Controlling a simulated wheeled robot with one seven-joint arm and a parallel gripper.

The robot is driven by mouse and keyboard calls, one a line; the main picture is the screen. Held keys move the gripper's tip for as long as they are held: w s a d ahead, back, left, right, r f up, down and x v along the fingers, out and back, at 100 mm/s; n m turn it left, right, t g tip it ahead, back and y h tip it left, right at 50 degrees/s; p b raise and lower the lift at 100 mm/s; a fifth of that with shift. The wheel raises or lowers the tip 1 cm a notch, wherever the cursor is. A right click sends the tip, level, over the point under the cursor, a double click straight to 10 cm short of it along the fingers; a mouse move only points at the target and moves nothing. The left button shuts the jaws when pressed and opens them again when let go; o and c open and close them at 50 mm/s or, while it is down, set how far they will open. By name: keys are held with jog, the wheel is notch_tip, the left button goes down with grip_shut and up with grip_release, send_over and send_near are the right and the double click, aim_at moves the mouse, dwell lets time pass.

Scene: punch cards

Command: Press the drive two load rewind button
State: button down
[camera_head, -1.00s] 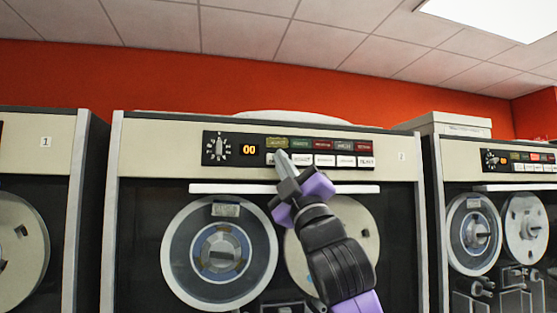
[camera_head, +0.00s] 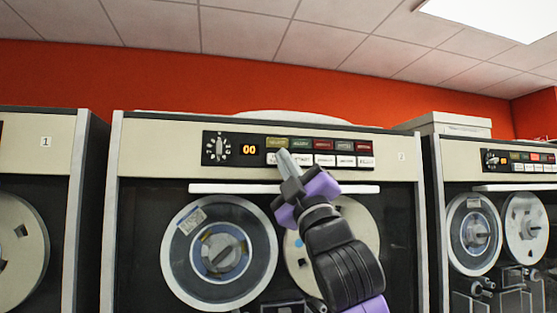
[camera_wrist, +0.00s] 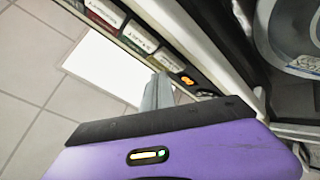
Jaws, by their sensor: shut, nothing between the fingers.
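The drive marked 2 (camera_head: 402,156) stands in the middle of the head view. Its black control panel (camera_head: 237,136) has a row of coloured lamps over a row of white buttons (camera_head: 325,160). Their labels are too small to read surely, so I cannot tell which one is load rewind. My gripper (camera_head: 284,156) is shut and empty, its tips in front of the left end of the white row and hiding part of it. In the wrist view the tips (camera_wrist: 158,88) are beside the button strip (camera_wrist: 140,38). I cannot tell whether they touch a button.
A dial (camera_head: 218,149) and an orange 00 display (camera_head: 249,149) are left of the buttons. A white bar (camera_head: 230,188) runs below the panel, above two tape reels (camera_head: 220,252). Drive 1 (camera_head: 45,160) stands left and another drive (camera_head: 490,200) right.

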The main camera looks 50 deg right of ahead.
jog(key=shift+s+a, duration=0.7)
jog(key=shift+s, duration=0.35)
jog(key=shift+s+a, duration=0.7)
jog(key=shift+s, duration=0.35)
jog(key=s+a+f+m+g+y, duration=0.1)
jog(key=s+a+f+m, duration=0.2)
jog(key=f, duration=1)
jog(key=a+f+m+y, duration=0.1)
jog(key=a+f+m, duration=0.25)
jog(key=f, duration=0.85)
jog(key=s+a+f+m+g, duration=0.1)
jog(key=s+a+f+m, duration=0.3)
jog(key=f, duration=0.9)
jog(key=s+a+f+n+g+y, duration=0.1)
jog(key=s+a+f+g+y, duration=0.3)
jog(key=s+f, duration=0.7)
jog(key=s+a+f+n+g+y+b, duration=0.1)
jog(key=s+a+f+g+y, duration=0.3)
jog(key=s+a+f, duration=0.3)
jog(key=s+f, duration=0.4)
jog(key=f, duration=0.3)
jog(key=shift+s+n, duration=0.35)
